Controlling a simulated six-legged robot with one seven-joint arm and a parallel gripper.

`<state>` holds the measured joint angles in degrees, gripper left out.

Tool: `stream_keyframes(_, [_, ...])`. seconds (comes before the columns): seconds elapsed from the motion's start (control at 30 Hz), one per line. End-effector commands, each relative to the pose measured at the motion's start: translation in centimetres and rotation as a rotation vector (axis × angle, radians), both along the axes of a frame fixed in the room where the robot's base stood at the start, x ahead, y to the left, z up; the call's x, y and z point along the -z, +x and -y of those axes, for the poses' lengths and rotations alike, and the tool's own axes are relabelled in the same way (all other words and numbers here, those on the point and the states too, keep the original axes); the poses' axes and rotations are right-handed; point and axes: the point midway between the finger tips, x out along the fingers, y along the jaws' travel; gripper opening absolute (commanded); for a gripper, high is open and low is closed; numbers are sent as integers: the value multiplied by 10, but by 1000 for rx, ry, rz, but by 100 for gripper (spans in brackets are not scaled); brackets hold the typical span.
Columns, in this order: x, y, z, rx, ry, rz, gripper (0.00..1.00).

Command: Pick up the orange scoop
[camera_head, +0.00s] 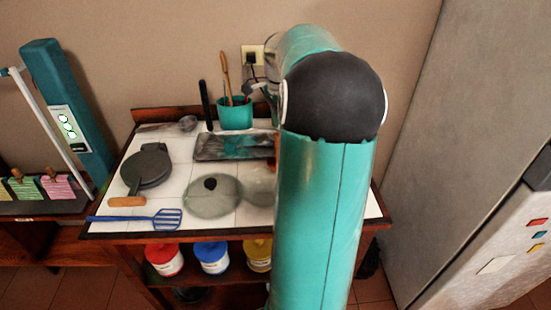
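I cannot pick out an orange scoop for certain. An orange-brown utensil (226,72) stands upright in a teal cup (235,114) at the back of the table, but I cannot tell whether it is the scoop. My teal arm with its dark joint fills the right middle of the view and hides part of the table's right side. My gripper is hidden behind the arm. A small grey piece shows at the arm's left edge above the cup; I cannot tell what it belongs to.
The white-tiled table (180,146) holds a dark tray (222,146), a dark round pan (148,168), a glass lid (213,197) and a blue spatula (160,219). A black-handled utensil (205,103) stands left of the cup. A grey fridge (470,130) is at right.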

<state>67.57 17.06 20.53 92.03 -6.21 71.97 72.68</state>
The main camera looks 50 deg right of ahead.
Motion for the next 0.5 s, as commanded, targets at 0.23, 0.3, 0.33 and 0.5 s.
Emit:
stream_keyframes(0.23, [37, 2, -3, 0, 3, -2, 40])
stream_keyframes(0.3, [42, 2, -3, -1, 2, -1, 40])
stream_keyframes(0.33, [44, 2, -3, -1, 0, -1, 40])
stream_keyframes(0.5, [44, 2, -3, -1, 0, 0, 40])
